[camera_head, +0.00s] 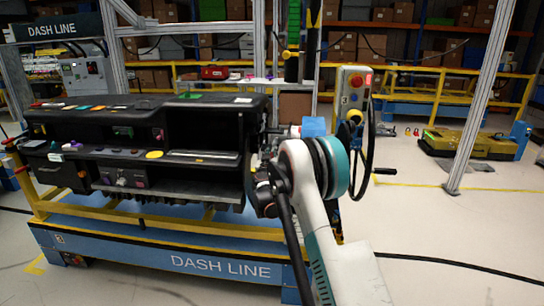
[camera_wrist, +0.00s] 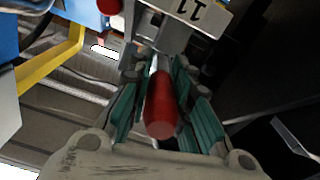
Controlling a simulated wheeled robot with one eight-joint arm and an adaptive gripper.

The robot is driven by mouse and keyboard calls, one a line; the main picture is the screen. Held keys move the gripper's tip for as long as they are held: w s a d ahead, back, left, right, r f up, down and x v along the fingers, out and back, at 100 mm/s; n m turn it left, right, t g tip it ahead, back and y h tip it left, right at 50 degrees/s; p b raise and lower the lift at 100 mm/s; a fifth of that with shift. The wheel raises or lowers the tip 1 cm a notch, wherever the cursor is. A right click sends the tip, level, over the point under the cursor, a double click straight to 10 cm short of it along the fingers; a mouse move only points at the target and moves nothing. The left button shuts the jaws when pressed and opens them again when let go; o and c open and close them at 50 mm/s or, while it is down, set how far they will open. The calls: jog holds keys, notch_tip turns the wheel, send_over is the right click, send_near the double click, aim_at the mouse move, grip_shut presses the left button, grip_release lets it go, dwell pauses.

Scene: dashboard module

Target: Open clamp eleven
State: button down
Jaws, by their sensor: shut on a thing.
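The clamp labelled 11 (camera_wrist: 188,14) shows at the top of the wrist view, with its number plate upside down. Its red handle (camera_wrist: 160,108) points toward the wrist camera. My gripper (camera_wrist: 160,90) has its green-padded fingers on both sides of the red handle and is shut on it. In the head view my white and teal arm reaches to the right end of the black dashboard module (camera_head: 205,130). There my arm hides the clamp and most of my gripper.
The dashboard rests on a blue and yellow cart (camera_head: 150,250) marked DASH LINE. A control box (camera_head: 352,90) with a red button stands right of the module. A metal post (camera_head: 485,90) rises at the right.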

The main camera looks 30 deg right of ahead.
jog(key=shift+r, duration=0.1)
jog(key=r+g+y+p, duration=0.1)
jog(key=g+p, duration=0.1)
jog(key=p, duration=0.1)
jog(key=shift+r, duration=0.15)
jog(key=g+p, duration=0.1)
jog(key=r+g+y+p, duration=0.1)
jog(key=p, duration=0.1)
jog(key=r+g+y+p, duration=0.1)
jog(key=shift+w+d, duration=0.25)
jog(key=shift+w, duration=0.15)
jog(key=g+y+p, duration=0.1)
jog(key=r+g+p, duration=0.1)
jog(key=p, duration=0.1)
jog(key=shift+w+d+y, duration=0.2)
jog(key=shift+w+y, duration=0.15)
jog(key=shift+y, duration=0.05)
jog(key=shift+w+d+r+g+y+p, duration=0.2)
jog(key=shift+g+y+p, duration=0.3)
jog(key=shift+g+p, duration=0.45)
jog(key=shift+w, duration=0.1)
jog(key=c, duration=1.4)
grip_release()
jog(key=shift+f, duration=0.15)
jog(key=shift+c, duration=0.2)
